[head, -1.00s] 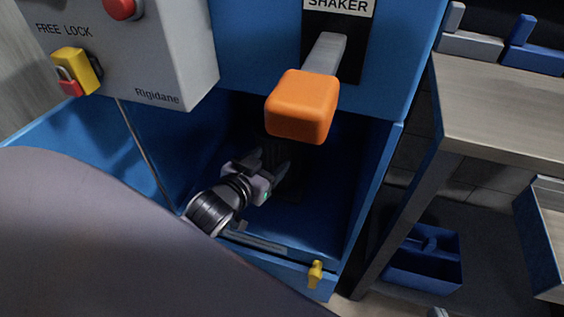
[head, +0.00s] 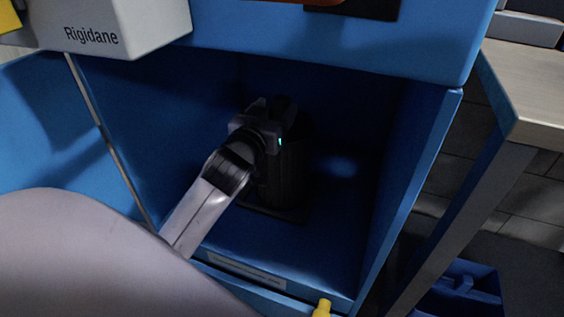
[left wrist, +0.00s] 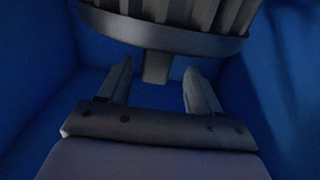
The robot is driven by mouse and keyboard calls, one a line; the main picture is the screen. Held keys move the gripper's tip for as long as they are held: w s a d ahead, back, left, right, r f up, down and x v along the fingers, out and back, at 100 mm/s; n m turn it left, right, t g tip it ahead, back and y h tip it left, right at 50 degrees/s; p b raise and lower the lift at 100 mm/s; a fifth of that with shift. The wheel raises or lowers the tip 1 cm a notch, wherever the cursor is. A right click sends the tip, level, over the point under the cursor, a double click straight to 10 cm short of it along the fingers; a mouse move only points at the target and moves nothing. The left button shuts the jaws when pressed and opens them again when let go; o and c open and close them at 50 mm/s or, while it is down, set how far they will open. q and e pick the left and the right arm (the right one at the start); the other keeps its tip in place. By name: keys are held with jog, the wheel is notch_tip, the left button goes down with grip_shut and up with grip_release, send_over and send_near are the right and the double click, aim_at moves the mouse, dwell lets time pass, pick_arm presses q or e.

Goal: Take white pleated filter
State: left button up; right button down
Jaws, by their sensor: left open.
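A pleated cylindrical filter (head: 283,180) stands upright inside the blue cabinet. It looks dark grey in the shadow, not white. In the left wrist view its pleats (left wrist: 180,9) and a smooth end rim (left wrist: 160,37) fill the top, with a small tab (left wrist: 156,68) sticking out from the rim. My left gripper (head: 280,104) is inside the cabinet at the filter's upper end. In the left wrist view my left gripper's fingers (left wrist: 159,72) are open, one on either side of the tab. I cannot tell whether they touch it. My right gripper is not in view.
The blue cabinet's right wall (head: 420,165) and front lip (head: 265,292) bound the space around my arm. A yellow latch (head: 322,308) is on the lip. A grey control box (head: 110,25) overhangs at upper left. A workbench (head: 530,85) stands at the right.

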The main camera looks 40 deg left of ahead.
pick_arm(q)
jog(key=shift+d+b+x, duration=0.1)
jog(key=shift+b+x, duration=0.35)
jog(key=shift+x, duration=0.75)
jog(key=shift+d+b+x, duration=0.15)
jog(key=shift+b+x, duration=0.3)
jog(key=shift+x, duration=0.75)
grip_shut()
